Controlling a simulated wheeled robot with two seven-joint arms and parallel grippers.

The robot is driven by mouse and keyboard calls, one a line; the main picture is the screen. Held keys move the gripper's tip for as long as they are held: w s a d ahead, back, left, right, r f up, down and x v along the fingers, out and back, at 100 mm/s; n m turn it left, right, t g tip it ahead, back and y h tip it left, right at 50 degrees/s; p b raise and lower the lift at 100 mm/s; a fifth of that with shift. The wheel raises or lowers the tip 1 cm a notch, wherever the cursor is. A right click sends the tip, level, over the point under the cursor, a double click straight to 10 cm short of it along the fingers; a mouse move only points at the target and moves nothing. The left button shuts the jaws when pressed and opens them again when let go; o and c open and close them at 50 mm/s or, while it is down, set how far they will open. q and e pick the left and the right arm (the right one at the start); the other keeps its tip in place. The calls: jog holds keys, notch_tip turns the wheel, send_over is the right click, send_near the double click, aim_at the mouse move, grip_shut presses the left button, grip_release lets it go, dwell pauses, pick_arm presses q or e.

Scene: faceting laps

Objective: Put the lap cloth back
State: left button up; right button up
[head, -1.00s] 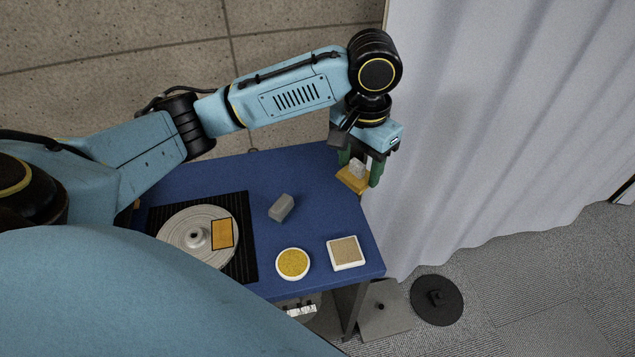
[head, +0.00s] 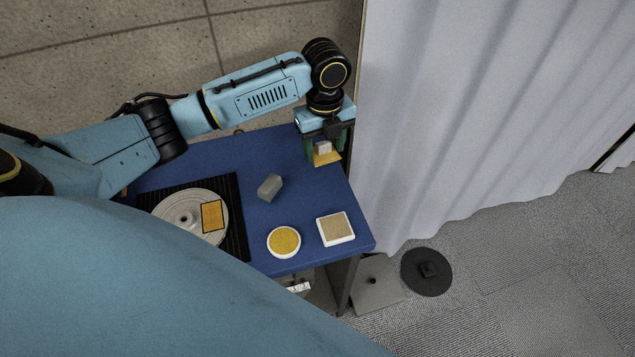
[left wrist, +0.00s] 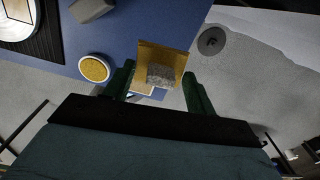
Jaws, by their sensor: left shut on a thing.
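The lap cloth, an orange-yellow flat piece (head: 328,159) with a pale grey block (head: 323,147) on it, hangs in my left gripper (head: 325,151). The cloth (left wrist: 160,54) and its grey block (left wrist: 160,77) also show between the green fingers in the left wrist view. The gripper is shut on this piece, above the far right part of the blue table. An orange square patch with a dark border (head: 212,216) lies on the grey round lap (head: 178,225), to the left of and nearer than the gripper. My right gripper is not in view.
The lap sits on a black ribbed mat (head: 237,225). A grey block (head: 269,187), a round yellow-filled dish (head: 284,242) and a white square dish (head: 336,229) stand on the blue table (head: 245,155). A pale curtain (head: 440,120) hangs close right of the table.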

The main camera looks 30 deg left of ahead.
aim_at(317, 149)
pick_arm(q)
jog(key=m, duration=0.1)
jog(key=a+f+m, duration=0.1)
jog(key=m, duration=0.1)
jog(key=a+f+m, duration=0.1)
jog(key=m, duration=0.1)
jog(key=shift+w+f, duration=0.1)
jog(key=shift+w, duration=0.05)
jog(key=shift+f+m, duration=0.2)
jog(key=shift+m, duration=0.1)
notch_tip(317, 149, down, 10)
jog(key=shift+r+b, duration=0.1)
jog(key=shift+b, duration=0.45)
jog(key=o, duration=0.9)
